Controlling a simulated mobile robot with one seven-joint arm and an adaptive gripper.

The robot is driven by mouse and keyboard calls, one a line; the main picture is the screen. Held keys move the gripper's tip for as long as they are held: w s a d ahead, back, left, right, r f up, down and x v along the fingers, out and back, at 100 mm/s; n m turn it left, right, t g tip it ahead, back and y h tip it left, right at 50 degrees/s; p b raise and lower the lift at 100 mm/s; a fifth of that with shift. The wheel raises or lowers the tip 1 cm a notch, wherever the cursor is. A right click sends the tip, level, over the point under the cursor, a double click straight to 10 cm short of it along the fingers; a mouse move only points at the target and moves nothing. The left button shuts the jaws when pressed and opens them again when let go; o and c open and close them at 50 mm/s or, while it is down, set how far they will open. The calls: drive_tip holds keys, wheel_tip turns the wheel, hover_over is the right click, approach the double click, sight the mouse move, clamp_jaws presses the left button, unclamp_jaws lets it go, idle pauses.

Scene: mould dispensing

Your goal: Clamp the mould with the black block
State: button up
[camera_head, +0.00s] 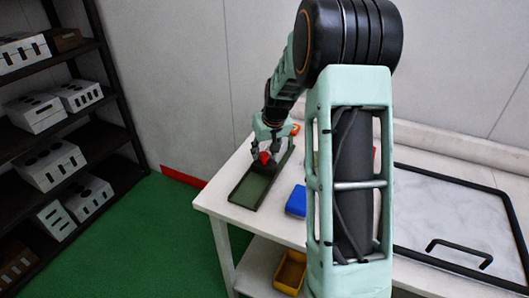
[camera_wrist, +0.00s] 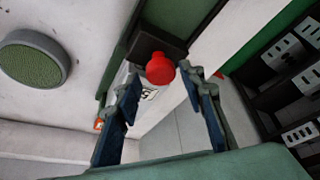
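The mould is a long dark-framed tray with a green floor (camera_head: 254,189) at the left of the white table; part of it shows at the top of the wrist view (camera_wrist: 176,14). A black block (camera_wrist: 148,43) with a red knob (camera_wrist: 160,70) is at one end of the mould; in the head view the red knob (camera_head: 264,157) shows just below my gripper (camera_head: 265,146). In the wrist view my gripper (camera_wrist: 162,84) has its fingers spread, with the red knob between the tips and gaps seen on both sides. The block is partly hidden by the knob.
A blue box (camera_head: 296,201) stands right of the mould. A small orange item (camera_head: 295,129) lies beyond its far end. A black-framed panel (camera_head: 440,172) fills the table's right. A yellow bin (camera_head: 290,271) is on the shelf below. A rack (camera_head: 100,141) stands left.

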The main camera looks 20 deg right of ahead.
drive_tip(key=shift+s+a, duration=0.1)
drive_tip(key=v, duration=1.2)
idle(0.4)
